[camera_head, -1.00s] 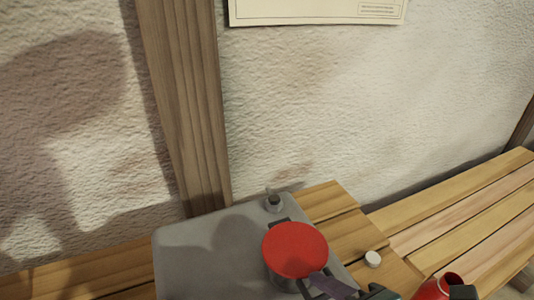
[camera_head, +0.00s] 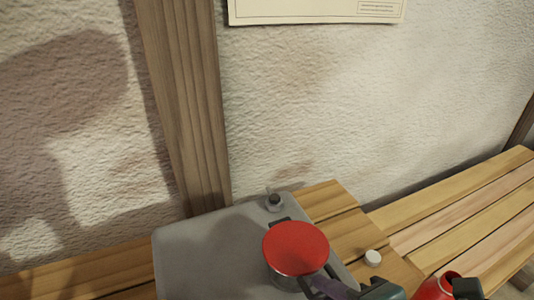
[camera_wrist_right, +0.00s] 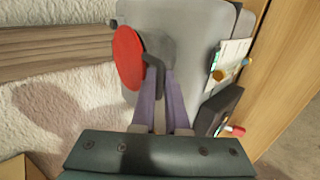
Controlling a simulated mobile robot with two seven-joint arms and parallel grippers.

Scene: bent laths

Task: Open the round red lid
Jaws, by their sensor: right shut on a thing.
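The round red lid (camera_head: 296,247) sits on a short grey metal pot (camera_head: 285,280) on a grey board. In the right wrist view the lid (camera_wrist_right: 128,58) shows at an angle, with a dark grey handle (camera_wrist_right: 151,76) beside it. My right gripper (camera_head: 323,288) comes in from the lower right, just below the lid. In the right wrist view its two purple fingers (camera_wrist_right: 162,88) are shut on this handle. The exact contact at the fingertips is partly hidden. My left gripper is not in view.
The grey board (camera_head: 190,250) lies on a slatted wooden bench (camera_head: 460,210) against a rough wall with a wooden post (camera_head: 185,100). A small knob (camera_head: 274,201) stands behind the lid.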

